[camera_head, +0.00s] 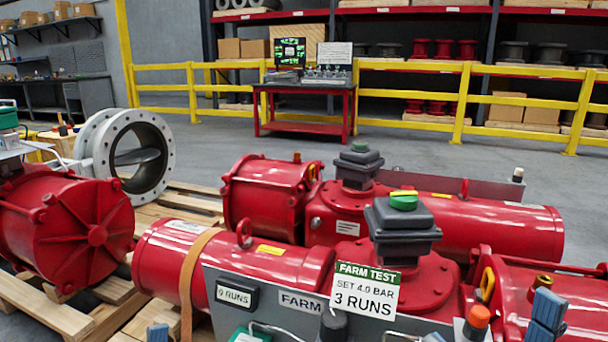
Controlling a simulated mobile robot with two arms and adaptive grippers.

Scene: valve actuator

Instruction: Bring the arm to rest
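Blue-grey finger pieces at the bottom right look like my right gripper (490,325). One finger stands tall at the right, the other barely shows at the bottom edge, with a wide gap between them. They overlap the front of the red actuator assembly; I cannot tell the distance to it. A small blue-grey tip at the bottom left looks like part of my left gripper (157,333); the rest is out of frame, so its opening does not show. The arms themselves are not visible.
Red valve actuators (280,262) fill the foreground, with a grey panel and a "FARM TEST, SET 4.0 BAR, 3 RUNS" sign (364,290). A wooden pallet (45,308) and a flanged valve (131,157) are at left. Open floor lies before the yellow railing (462,100).

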